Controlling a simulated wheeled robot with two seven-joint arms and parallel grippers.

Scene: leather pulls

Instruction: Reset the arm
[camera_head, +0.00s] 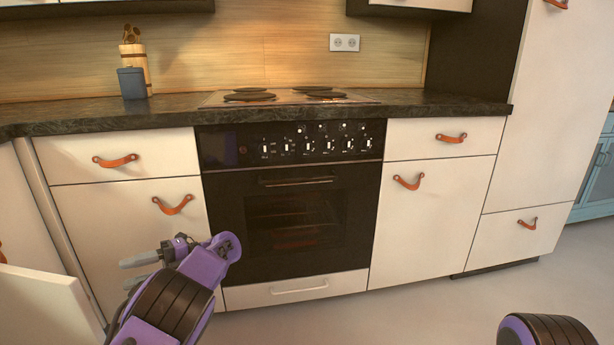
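My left arm comes in at the lower left, purple with a black ribbed band. My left gripper (137,271) points left, with two grey fingers apart and nothing seen between them. It is in front of the white cabinet door left of the oven and does not appear to touch its leather pull (173,205). Of my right arm, only a rounded purple and black part shows at the bottom right. The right gripper is out of view.
A white panel (45,305), apparently an open door, stands at the lower left near my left gripper. The black oven (295,225) and cabinets with leather pulls line the wall. A dark countertop (440,103) runs above. The floor (420,312) at centre right is clear.

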